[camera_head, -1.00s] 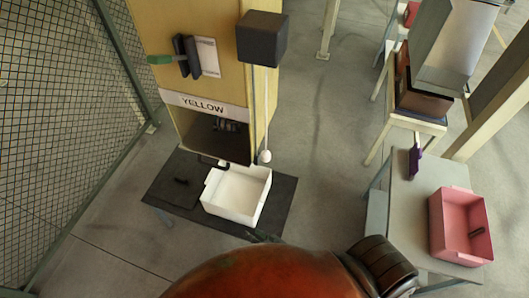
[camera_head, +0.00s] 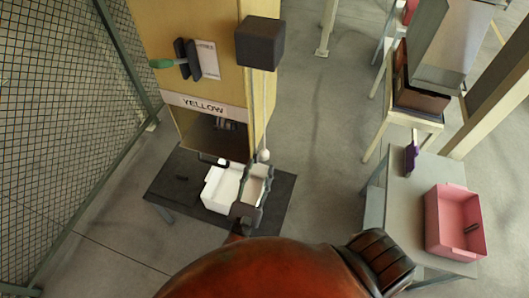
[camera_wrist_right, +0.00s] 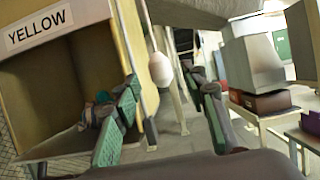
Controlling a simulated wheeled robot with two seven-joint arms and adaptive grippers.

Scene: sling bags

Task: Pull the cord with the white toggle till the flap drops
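The white toggle (camera_head: 263,156) hangs at the lower end of a pale cord (camera_head: 264,105) below a dark box (camera_head: 260,42) on the yellow cabinet (camera_head: 215,60). My right gripper (camera_head: 258,168) is open, just below the toggle in the head view, with its fingers pointing up toward it. In the right wrist view the toggle (camera_wrist_right: 160,70) shows in the gap between the fingertips, apart from both. The cabinet's lower compartment (camera_wrist_right: 65,85), under the YELLOW sign, is open at the front; I cannot tell which part is the flap. My left gripper is out of view.
A pink tray (camera_head: 440,250) stands on a table at right. A mesh fence (camera_head: 65,110) runs along the left.

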